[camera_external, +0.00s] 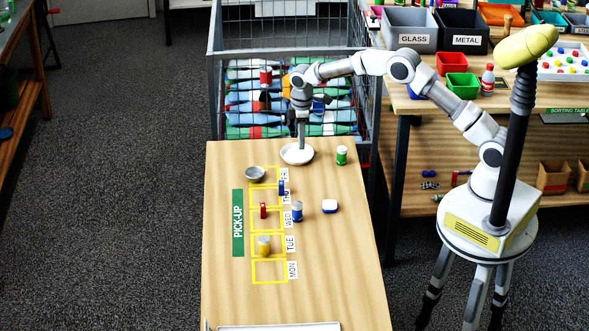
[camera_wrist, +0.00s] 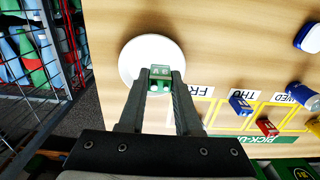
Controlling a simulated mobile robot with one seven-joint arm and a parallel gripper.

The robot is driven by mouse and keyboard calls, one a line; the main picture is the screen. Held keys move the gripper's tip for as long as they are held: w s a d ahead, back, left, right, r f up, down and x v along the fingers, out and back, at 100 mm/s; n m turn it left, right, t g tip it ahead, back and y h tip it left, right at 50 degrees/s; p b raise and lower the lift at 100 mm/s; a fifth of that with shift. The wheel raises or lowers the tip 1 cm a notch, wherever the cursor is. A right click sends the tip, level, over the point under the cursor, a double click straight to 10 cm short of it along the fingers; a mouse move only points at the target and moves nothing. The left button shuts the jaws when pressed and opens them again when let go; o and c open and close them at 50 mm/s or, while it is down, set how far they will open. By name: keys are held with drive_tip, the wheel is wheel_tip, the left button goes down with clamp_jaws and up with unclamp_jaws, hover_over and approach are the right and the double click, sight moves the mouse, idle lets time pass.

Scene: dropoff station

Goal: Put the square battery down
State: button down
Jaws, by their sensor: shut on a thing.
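The square battery (camera_wrist: 160,77), a small green block with pale lettering and white lower parts, is between the fingertips of my gripper (camera_wrist: 160,84) in the wrist view. My gripper is shut on it, over a round white plate (camera_wrist: 135,60). In the external view my gripper (camera_external: 301,143) points down over the same plate (camera_external: 290,157) near the table's far edge. The battery cannot be made out there. I cannot tell whether it touches the plate.
A metal bowl (camera_external: 255,173) and a green cylinder (camera_external: 342,156) stand near the plate. Yellow squares hold a blue block (camera_external: 282,188), a red item (camera_external: 263,210) and a yellow-topped cylinder (camera_external: 264,246). A wire cage (camera_external: 213,85) of bottles is behind. The table's near right is clear.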

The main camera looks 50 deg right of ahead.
drive_tip(key=shift+f, duration=1.95)
drive_tip(key=shift+f, duration=0.2)
drive_tip(key=c, duration=0.9)
unclamp_jaws()
drive_tip(key=shift+r, duration=0.15)
